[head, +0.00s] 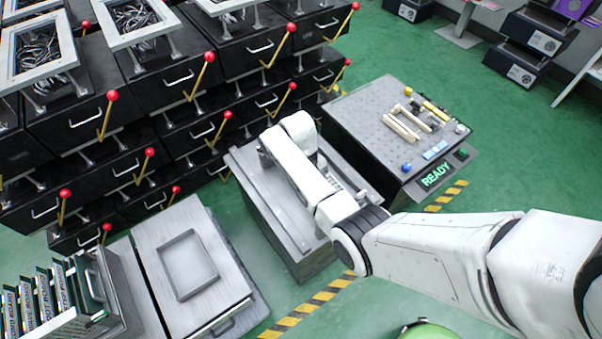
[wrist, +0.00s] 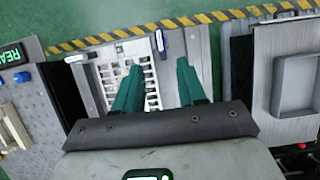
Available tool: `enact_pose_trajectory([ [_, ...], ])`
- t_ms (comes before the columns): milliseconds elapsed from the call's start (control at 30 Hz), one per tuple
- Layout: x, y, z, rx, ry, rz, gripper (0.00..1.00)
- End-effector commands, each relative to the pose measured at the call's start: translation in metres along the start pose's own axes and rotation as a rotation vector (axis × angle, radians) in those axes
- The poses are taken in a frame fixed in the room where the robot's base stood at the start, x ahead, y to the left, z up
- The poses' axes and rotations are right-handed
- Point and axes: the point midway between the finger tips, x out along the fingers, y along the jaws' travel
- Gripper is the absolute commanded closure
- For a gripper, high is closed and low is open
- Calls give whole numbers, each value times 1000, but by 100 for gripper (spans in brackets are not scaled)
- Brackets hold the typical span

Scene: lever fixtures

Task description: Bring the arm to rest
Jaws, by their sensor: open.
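My white arm crosses the head view from the lower right to the middle. Its forearm end hangs over a grey metal bench (head: 285,225). My gripper is hidden behind the arm links in the head view. In the wrist view my gripper (wrist: 158,66) shows two teal fingers spread apart, with nothing held between them. Beneath the fingers, in the wrist view, is a pale slotted grid (wrist: 148,88) on the bench. I cannot tell how high the gripper is above it.
Black drawer cabinets with red-knobbed levers (head: 205,70) stand behind and left. A pegboard table (head: 370,110) with small parts and a green READY sign (head: 436,174) is at right. A grey plate with a square tray (head: 212,262) is at lower left. Green floor is open around.

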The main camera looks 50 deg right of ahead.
Motion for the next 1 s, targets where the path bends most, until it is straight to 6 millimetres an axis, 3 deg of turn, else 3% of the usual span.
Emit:
enact_pose_trajectory([
  [300, 1, -1, 1, -1, 2, 1, 60],
  [467, 14, -11, 13, -18, 39, 13, 60],
  [700, 36, -40, 65, -83, 176, 45, 60],
  [1000, 28, -64, 158, -177, 356, 61, 60],
])
